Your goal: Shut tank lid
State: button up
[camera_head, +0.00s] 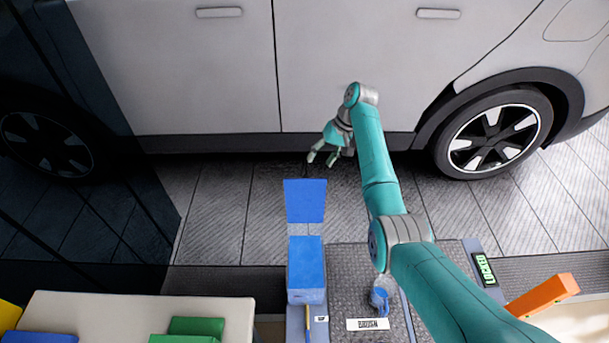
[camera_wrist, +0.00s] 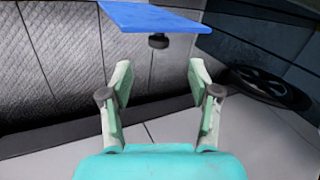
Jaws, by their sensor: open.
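The blue tank (camera_head: 306,277) stands at the bottom middle of the head view. Its flat blue lid (camera_head: 305,202) is open, raised apart from the tank's top on the car side. The lid's hinge cannot be made out.
A white car (camera_head: 200,70) stands close behind my gripper. A small blue jug (camera_head: 379,299) sits right of the tank, by a white label (camera_head: 367,324). A display (camera_head: 485,269) and an orange bar (camera_head: 545,293) are further right. A pale table (camera_head: 120,310) bears coloured blocks at left.

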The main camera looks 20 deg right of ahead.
aim_at(308, 182)
jog(key=x, duration=1)
jog(key=shift+s+f, duration=0.1)
jog(key=shift+s+a+f, duration=0.15)
jog(key=shift+f, duration=0.3)
jog(key=o, duration=0.5)
jog(key=c, duration=1.2)
jog(key=o, duration=0.8)
jog(key=shift+c, duration=0.5)
jog(key=shift+w+r, duration=0.3)
jog(key=shift+r, duration=0.15)
jog(key=shift+w+v, duration=0.15)
jog(key=shift+v, duration=1.3)
jog(key=shift+w+v, duration=0.2)
jog(key=shift+v, duration=1.25)
jog(key=v, duration=0.7)
jog(key=shift+w, duration=0.15)
